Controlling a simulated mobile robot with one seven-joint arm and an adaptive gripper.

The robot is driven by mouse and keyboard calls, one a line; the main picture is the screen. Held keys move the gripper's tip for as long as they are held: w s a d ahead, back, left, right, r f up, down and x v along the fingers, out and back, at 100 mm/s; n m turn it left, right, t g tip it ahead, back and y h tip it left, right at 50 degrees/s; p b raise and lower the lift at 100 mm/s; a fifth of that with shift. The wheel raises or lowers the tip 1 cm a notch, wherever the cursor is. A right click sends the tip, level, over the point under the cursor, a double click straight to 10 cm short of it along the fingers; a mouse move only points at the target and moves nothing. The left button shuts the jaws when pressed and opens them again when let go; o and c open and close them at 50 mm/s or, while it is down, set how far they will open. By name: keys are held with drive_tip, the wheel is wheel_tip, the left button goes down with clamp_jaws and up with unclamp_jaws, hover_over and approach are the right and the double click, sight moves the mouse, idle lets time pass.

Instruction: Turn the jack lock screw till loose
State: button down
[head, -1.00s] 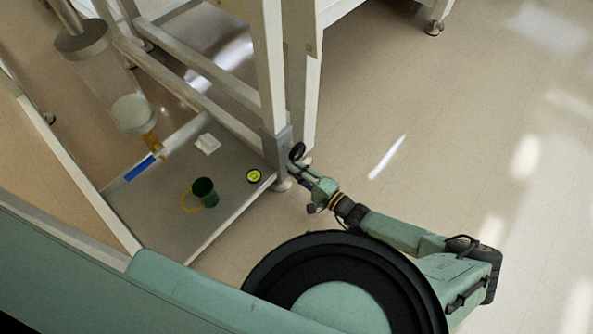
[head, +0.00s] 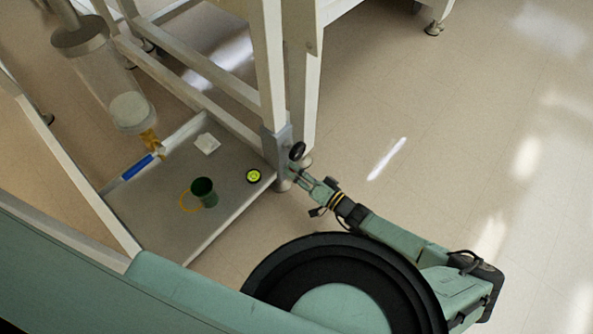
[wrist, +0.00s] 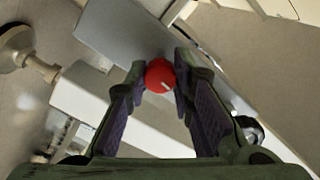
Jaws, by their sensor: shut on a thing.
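The jack lock screw shows as a round red knob (wrist: 159,76) with a white mark on its face in the wrist view. My gripper (wrist: 158,70) has one finger on each side of the knob and is shut on it. The knob sits against the grey metal jack sleeve (wrist: 128,42). In the head view the sleeve (head: 277,150) is at the foot of the white frame leg, and my gripper (head: 300,178) reaches it from the lower right. The red knob cannot be made out in the head view.
A black round handle (head: 297,151) is close above my gripper. A low grey shelf (head: 150,205) to the left carries a green cup (head: 204,191), a round yellow-green level (head: 253,176) and a white block (head: 207,144). The floor on the right is clear.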

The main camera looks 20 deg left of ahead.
drive_tip(key=shift+n, duration=0.6)
drive_tip(key=c, duration=1.4)
unclamp_jaws()
drive_tip(key=shift+o, duration=0.2)
drive_tip(key=v, duration=1.2)
